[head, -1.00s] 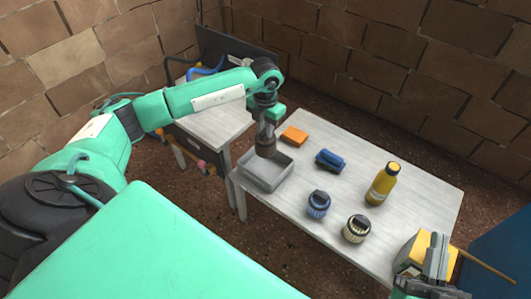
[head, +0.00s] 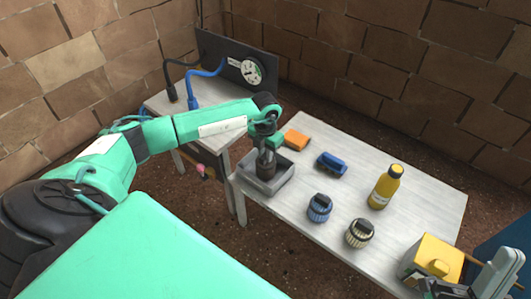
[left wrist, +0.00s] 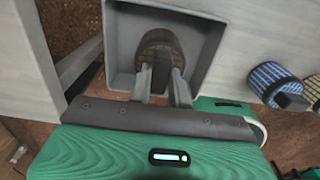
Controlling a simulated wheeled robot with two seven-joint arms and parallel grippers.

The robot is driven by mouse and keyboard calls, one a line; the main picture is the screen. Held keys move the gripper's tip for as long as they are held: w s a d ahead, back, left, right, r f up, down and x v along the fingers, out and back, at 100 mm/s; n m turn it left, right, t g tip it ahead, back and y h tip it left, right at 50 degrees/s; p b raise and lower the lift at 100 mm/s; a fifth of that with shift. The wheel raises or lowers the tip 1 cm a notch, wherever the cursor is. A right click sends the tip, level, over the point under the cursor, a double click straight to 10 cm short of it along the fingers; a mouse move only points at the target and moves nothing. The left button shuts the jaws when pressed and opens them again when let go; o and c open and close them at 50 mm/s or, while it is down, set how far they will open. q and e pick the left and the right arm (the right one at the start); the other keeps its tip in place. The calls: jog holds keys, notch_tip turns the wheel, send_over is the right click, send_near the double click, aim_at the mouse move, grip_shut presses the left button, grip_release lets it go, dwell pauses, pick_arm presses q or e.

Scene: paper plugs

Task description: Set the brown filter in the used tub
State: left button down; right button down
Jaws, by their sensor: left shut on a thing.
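The brown filter (head: 266,172) is a dark, ribbed, round piece held by my left gripper (head: 267,152). In the left wrist view the filter (left wrist: 158,48) sits between the two fingertips (left wrist: 160,76), which are shut on it. The used tub (head: 272,191) is a grey, open, square tray at the left end of the table. The filter is upright within the tub's walls, towards one side. I cannot tell whether it touches the tub floor. My right gripper (head: 490,285) is at the lower right, and its fingers are not clear.
On the table (head: 345,205) are an orange block (head: 296,140), a blue roll (head: 331,163), a blue filter (head: 319,208), a cream filter (head: 360,233) and a yellow bottle (head: 385,187). A yellow box (head: 437,257) is near my right gripper. A gauge panel (head: 240,68) stands behind.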

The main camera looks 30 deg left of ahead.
pick_arm(q)
jog(key=shift+f, duration=0.1)
jog(key=c, duration=1.3)
grip_release()
